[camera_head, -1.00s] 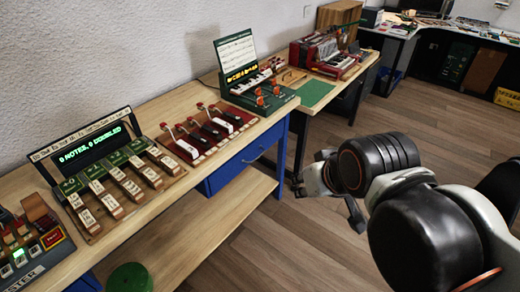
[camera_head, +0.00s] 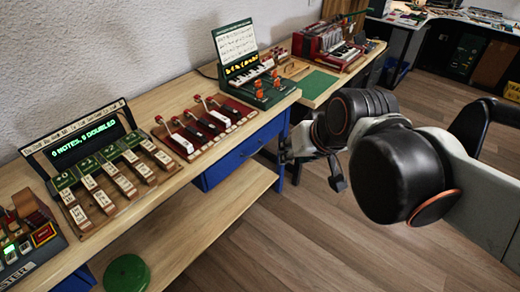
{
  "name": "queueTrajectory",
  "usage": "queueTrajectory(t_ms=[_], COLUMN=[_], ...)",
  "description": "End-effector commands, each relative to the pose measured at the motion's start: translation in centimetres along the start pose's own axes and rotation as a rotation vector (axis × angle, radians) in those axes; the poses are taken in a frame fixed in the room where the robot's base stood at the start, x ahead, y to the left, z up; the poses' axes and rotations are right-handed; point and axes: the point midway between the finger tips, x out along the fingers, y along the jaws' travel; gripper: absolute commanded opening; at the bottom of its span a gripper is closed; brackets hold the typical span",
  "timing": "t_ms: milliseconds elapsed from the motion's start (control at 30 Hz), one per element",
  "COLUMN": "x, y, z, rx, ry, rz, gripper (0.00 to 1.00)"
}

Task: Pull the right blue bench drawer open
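The right blue bench drawer (camera_head: 244,150) is under the wooden bench top, at the right part of the bench. Its blue front looks flush with the blue frame, so it appears closed. My gripper (camera_head: 312,184) hangs in front of and to the right of the drawer, close to the bench's right blue leg in the picture. One dark finger points down; the rest of the gripper is partly hidden by my arm. I cannot tell whether the fingers are apart, and no contact with the drawer shows.
The bench top (camera_head: 178,97) bears key models, a green display (camera_head: 82,145) and a green keyboard unit (camera_head: 250,72). A lower wooden shelf (camera_head: 200,222) juts out below the drawer. A green round object (camera_head: 127,273) sits on it. The floor (camera_head: 300,250) in front is clear.

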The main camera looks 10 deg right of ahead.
Motion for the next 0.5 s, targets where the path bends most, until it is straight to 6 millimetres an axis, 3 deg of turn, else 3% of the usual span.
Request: queueTrajectory(t_ms=[267, 500], x=[3.6, 8.7], y=[-1.0, -1.3], z=[-5.4, -10.2], rx=[0.137, 0.278], ry=[-0.007, -0.011], rz=[-0.090, -0.189], gripper=[0.29, 0.29])
